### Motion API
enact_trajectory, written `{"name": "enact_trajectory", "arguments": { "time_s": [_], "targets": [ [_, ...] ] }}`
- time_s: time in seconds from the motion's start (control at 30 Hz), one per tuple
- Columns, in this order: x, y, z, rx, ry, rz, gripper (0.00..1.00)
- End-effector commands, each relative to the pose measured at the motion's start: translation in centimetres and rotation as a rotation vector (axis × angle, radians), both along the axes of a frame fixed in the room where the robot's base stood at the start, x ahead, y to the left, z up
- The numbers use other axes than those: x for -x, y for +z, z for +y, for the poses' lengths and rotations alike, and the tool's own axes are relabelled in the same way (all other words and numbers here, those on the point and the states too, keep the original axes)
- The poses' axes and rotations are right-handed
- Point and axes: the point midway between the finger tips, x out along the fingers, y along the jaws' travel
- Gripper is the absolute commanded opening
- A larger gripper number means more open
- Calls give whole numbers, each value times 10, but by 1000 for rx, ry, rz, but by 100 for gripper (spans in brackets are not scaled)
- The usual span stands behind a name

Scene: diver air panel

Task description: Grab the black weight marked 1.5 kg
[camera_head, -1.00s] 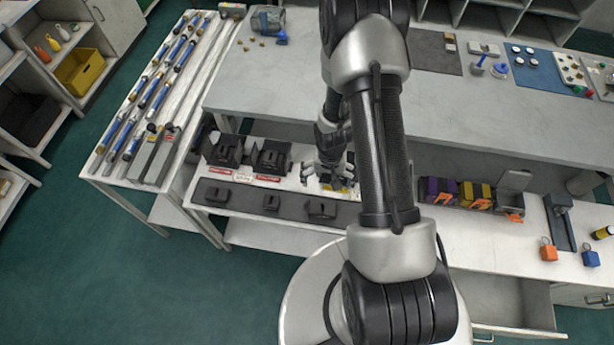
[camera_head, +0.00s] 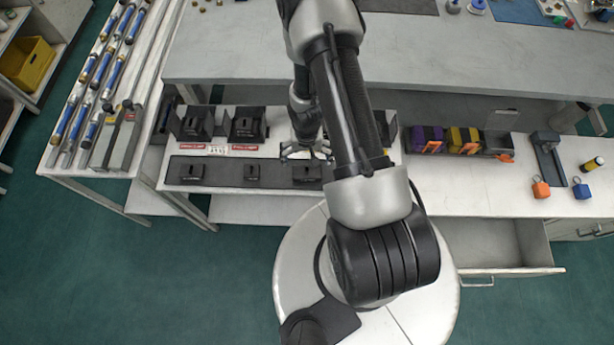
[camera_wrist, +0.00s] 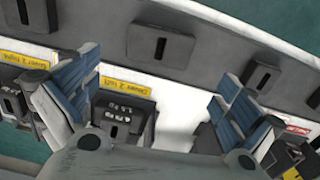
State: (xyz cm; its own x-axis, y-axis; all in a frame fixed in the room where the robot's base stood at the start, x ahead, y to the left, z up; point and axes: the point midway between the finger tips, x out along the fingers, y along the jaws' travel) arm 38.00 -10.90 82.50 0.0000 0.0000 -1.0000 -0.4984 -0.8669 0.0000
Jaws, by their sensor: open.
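Several black block weights with slots lie on a dark strip (camera_head: 230,181) on the front shelf. In the head view I see a left weight (camera_head: 191,172), a smaller middle one (camera_head: 252,173) and a right one (camera_head: 306,174). No 1.5 kg marking is legible on any. My gripper (camera_head: 305,152) is just behind the right weight, at the strip's back edge. In the wrist view my gripper (camera_wrist: 155,92) has its blue-padded fingers wide apart with nothing between them. One weight (camera_wrist: 160,47) is beyond the fingertips' gap, another (camera_wrist: 264,77) is near the right finger.
Black holders (camera_head: 195,122) with red labels stand behind the strip. A holder (camera_wrist: 124,115) with a yellow "Diver 2 left" label sits below the fingers in the wrist view. Purple and yellow pouches (camera_head: 425,139) stand right of my arm. A grey worktop (camera_head: 230,60) is behind.

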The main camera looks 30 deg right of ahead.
Motion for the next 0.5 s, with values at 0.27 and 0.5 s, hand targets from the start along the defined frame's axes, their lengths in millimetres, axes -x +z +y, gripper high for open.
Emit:
{"name": "enact_trajectory", "arguments": {
  "time_s": [0.27,0.5],
  "targets": [
    [0,-33,0,0,0,0,100],
    [1,-42,0,0,0,0,100]
  ]
}}
